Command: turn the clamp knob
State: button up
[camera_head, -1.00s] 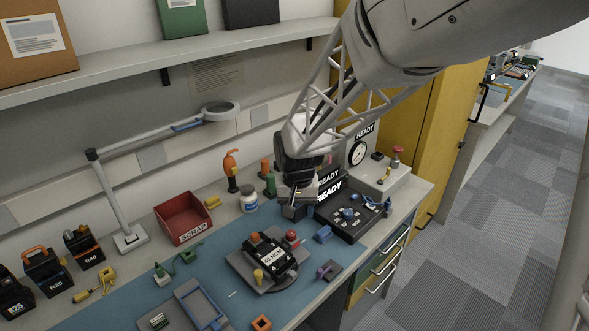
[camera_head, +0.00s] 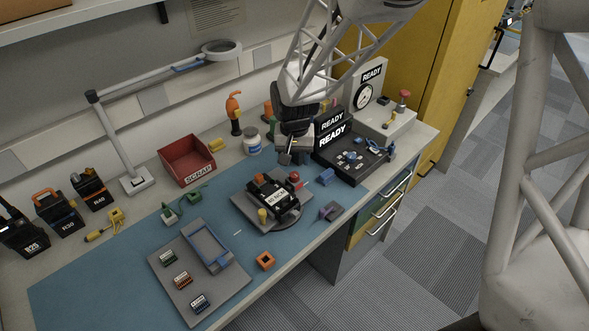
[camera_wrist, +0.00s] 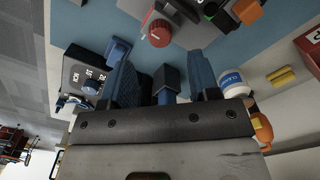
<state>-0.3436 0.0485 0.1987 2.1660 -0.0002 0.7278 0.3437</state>
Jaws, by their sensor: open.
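A red knob (camera_head: 294,177), which I take to be the clamp knob, stands at the back right of a grey fixture plate (camera_head: 245,205) that bears a black radio (camera_head: 268,190). In the wrist view the red knob (camera_wrist: 160,33) has a pale mark and lies beyond my fingertips, apart from them. My gripper (camera_head: 290,154) hangs above the bench just behind the knob. In the wrist view its blue fingers (camera_wrist: 164,72) are spread. A dark blue piece shows between them; I cannot tell whether it is part of the gripper.
A black READY console (camera_head: 350,168) stands right of the gripper, with a small blue block (camera_head: 327,176) beside it. A white bottle (camera_head: 252,141) and red scrap bin (camera_head: 164,158) stand behind left. A grey tray (camera_head: 180,295) lies at front left.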

aim_at(295, 174)
jog(key=shift+f, duration=3)
jog(key=c, duration=0.9)
